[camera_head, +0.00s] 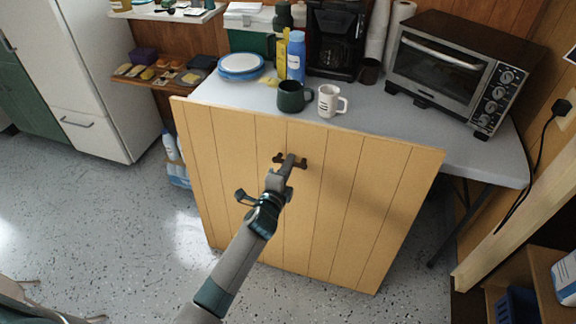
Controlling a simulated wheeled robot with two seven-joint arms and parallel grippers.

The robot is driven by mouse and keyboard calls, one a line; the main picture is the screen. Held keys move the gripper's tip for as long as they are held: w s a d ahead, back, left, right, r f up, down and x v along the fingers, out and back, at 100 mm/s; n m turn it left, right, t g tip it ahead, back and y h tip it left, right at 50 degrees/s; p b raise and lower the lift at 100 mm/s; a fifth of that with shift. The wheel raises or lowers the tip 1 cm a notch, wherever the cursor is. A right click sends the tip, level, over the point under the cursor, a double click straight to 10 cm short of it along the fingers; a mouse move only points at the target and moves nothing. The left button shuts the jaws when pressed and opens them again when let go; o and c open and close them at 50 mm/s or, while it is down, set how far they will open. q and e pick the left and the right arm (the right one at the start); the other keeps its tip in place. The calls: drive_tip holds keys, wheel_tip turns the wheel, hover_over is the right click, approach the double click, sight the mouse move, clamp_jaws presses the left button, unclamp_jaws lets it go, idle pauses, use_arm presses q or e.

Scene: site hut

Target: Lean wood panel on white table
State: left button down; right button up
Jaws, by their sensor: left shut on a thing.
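The wood panel (335,200) is a large light-brown board with dark vertical grooves. It stands on the floor in front of the white table (420,122), its top edge at about the table's front edge. I cannot tell whether the panel touches the table. My left gripper (290,160) is at the upper middle of the panel's face, shut on a dark handle (301,162) there. The gripper partly hides the handle. My right gripper is not in view.
On the table stand a dark green mug (291,97), a white mug (329,101), stacked plates (240,66), a coffee maker (335,40) and a toaster oven (455,70). A white fridge (95,75) stands left. Speckled floor (130,225) is clear at left.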

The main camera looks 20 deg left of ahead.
sight(295, 151)
use_arm(q)
drive_tip(key=shift+w+r, duration=0.3)
idle(0.4)
drive_tip(key=shift+w+f+g+p, duration=0.1)
drive_tip(key=shift+w+g+p, duration=0.35)
drive_tip(key=shift+w, duration=0.9)
drive_tip(key=shift+w+d, duration=0.1)
drive_tip(key=shift+w, duration=0.15)
drive_tip(key=shift+w+f+p, duration=0.1)
drive_tip(key=shift+w+p, duration=0.5)
drive_tip(key=shift+w, duration=0.8)
drive_tip(key=c, duration=1.9)
unclamp_jaws()
drive_tip(key=shift+o, duration=0.5)
drive_tip(key=shift+f, duration=0.2)
